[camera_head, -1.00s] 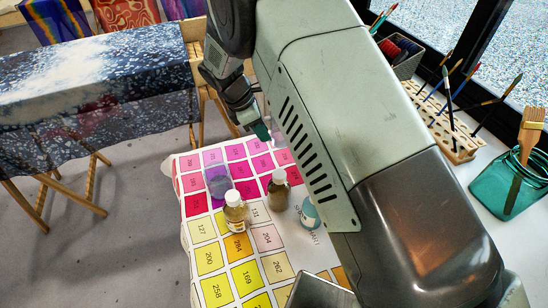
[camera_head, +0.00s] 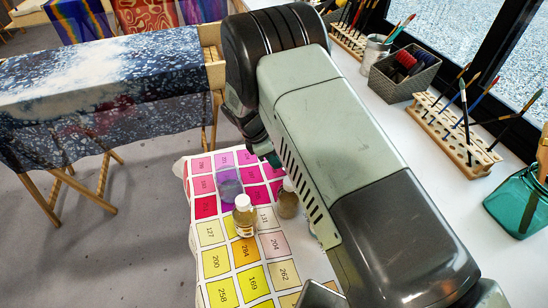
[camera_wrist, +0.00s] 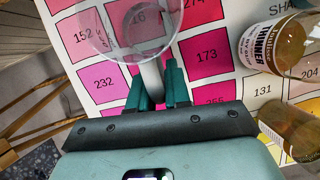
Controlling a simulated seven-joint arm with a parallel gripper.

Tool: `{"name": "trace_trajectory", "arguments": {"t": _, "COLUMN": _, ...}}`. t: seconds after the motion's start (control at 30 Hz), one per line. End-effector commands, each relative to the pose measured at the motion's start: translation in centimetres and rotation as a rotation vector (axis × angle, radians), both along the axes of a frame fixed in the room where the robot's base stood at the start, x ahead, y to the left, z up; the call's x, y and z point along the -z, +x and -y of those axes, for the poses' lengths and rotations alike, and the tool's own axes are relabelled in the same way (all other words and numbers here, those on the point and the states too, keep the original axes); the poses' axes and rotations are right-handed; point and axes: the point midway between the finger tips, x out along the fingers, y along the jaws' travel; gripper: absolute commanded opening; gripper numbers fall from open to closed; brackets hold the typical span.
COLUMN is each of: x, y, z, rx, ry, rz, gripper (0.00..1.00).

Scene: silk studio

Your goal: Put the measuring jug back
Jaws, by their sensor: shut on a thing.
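The measuring jug (camera_head: 229,183) is a clear, purple-tinted round vessel over the pink squares of the colour chart (camera_head: 243,284) in the head view. In the wrist view the jug (camera_wrist: 128,22) is at the top, with printed squares showing through it. Its pale handle points toward my gripper (camera_wrist: 157,85). The teal fingers are shut on the handle. In the head view my gripper (camera_head: 270,157) is partly hidden by my arm, just right of and behind the jug. I cannot tell whether the jug touches the chart.
A brush rack (camera_head: 455,135), grey basket (camera_head: 402,72) and teal jar (camera_head: 520,202) stand right. A fabric-draped rack (camera_head: 110,80) is left.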

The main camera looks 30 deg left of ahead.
Motion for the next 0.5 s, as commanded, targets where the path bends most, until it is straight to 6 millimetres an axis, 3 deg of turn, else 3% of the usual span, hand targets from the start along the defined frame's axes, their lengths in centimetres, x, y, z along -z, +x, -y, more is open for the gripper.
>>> {"name": "trace_trajectory", "arguments": {"t": 0.03, "x": 0.19, "y": 0.01, "z": 0.02, "rx": 0.000, "ry": 0.000, "rz": 0.000, "gripper": 0.00}}
{"name": "trace_trajectory", "arguments": {"t": 0.07, "x": 0.23, "y": 0.01, "z": 0.02, "rx": 0.000, "ry": 0.000, "rz": 0.000, "gripper": 0.19}}
{"name": "trace_trajectory", "arguments": {"t": 0.2, "x": 0.19, "y": 0.01, "z": 0.02, "rx": 0.000, "ry": 0.000, "rz": 0.000, "gripper": 0.40}}
{"name": "trace_trajectory", "arguments": {"t": 0.5, "x": 0.09, "y": 0.01, "z": 0.01, "rx": 0.000, "ry": 0.000, "rz": 0.000, "gripper": 0.43}}
